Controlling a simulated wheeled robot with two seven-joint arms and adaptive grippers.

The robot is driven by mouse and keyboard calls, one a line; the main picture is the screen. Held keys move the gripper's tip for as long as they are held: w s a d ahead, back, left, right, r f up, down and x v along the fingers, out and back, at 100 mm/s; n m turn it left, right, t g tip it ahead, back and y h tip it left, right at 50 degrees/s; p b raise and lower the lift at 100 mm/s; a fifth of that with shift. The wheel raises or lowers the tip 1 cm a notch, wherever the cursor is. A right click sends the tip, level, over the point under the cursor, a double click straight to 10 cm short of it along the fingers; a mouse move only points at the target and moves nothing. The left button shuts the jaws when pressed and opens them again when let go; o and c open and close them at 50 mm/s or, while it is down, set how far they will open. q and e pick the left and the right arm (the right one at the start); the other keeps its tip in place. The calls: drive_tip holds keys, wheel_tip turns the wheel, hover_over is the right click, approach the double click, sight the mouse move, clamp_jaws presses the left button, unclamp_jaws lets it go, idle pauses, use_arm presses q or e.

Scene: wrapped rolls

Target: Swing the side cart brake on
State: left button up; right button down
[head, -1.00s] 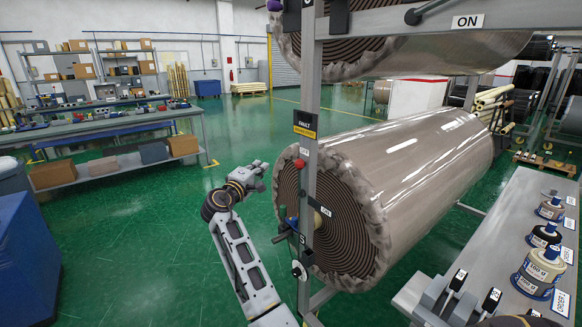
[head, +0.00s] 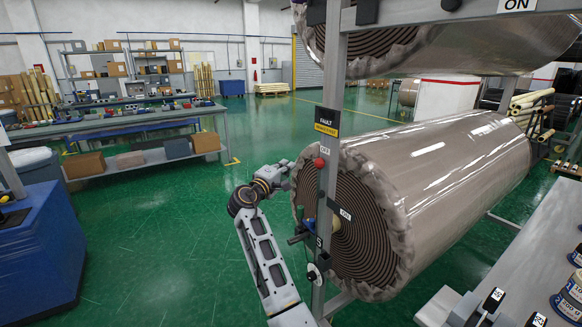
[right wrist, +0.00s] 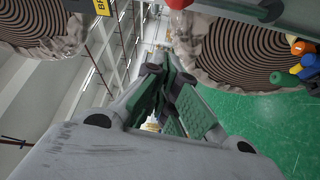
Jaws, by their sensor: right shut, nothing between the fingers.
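A red knob (head: 318,162) sits on the grey upright post beside the wrapped roll, close to an OFF label (head: 324,150). An ON label (head: 345,214) is lower and to the right. The red knob also shows at the top edge of the right wrist view (right wrist: 180,3). My right gripper (head: 284,172) is shut and empty, a little left of the red knob and apparently apart from it. Its closed fingers (right wrist: 158,85) point away from the wrist camera. How the knob joins its lever is hard to see. My left gripper is not in view.
The large wrapped roll (head: 440,190) lies behind the post, with another above it. Small coloured handles (right wrist: 305,60) stick out lower on the post. A blue cabinet (head: 40,250) stands at left and a grey table (head: 530,250) at right.

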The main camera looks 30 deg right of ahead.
sight(319, 177)
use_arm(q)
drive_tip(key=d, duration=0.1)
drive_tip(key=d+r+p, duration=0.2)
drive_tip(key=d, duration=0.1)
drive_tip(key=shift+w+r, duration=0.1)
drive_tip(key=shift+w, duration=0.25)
use_arm(e)
drive_tip(key=w+d, duration=0.1)
drive_tip(key=d, duration=0.7)
drive_tip(key=shift+d, duration=0.3)
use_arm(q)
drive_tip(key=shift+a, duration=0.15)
